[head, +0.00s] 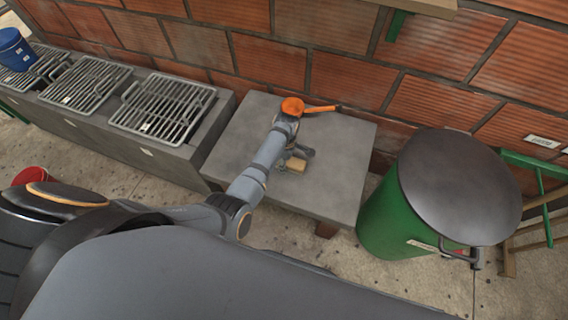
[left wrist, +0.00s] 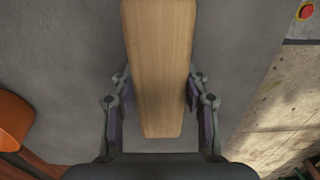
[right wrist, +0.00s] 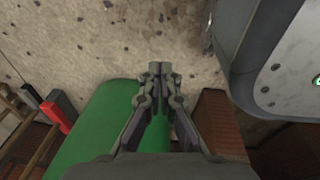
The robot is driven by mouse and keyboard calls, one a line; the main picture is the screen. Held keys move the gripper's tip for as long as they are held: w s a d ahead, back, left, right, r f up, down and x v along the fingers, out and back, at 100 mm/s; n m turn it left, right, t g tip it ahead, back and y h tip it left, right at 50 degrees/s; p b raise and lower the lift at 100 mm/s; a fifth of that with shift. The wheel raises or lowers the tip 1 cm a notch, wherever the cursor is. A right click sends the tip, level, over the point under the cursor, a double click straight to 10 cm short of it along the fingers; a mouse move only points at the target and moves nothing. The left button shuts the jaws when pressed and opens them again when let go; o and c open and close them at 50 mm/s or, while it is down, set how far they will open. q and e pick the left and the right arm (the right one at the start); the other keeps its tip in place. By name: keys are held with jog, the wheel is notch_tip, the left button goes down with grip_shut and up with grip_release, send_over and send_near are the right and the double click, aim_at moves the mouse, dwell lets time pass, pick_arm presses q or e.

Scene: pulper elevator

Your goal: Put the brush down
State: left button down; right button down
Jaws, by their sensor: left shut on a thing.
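The brush shows as a plain pale wooden block (left wrist: 160,60) in the left wrist view; no bristles are visible. My left gripper (left wrist: 159,90) has a finger on each side of it and is shut on it. In the head view the brush (head: 296,165) shows small beside my left gripper, over the grey slab table (head: 345,150). I cannot tell whether it touches the slab. My right gripper (right wrist: 159,72) is shut and empty in the right wrist view, above the floor and a green object.
An orange vessel with a handle (head: 292,106) stands at the slab's back, close to my left arm. A green drum with a dark lid (head: 458,187) stands right of the slab. Metal grates (head: 162,107) lie on the left counter. The slab's right part is clear.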

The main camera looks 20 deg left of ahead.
pick_arm(q)
jog(key=shift+f, duration=0.15)
jog(key=c, duration=0.7)
grip_release()
pick_arm(e)
jog(key=shift+w, duration=0.1)
pick_arm(q)
jog(key=shift+r, duration=0.2)
notch_tip(320, 180, up, 12)
jog(key=p, duration=0.3)
jog(key=shift+p, duration=0.35)
pick_arm(e)
jog(key=s, duration=0.6)
jog(key=shift+s+r, duration=0.25)
jog(key=shift+r, duration=0.1)
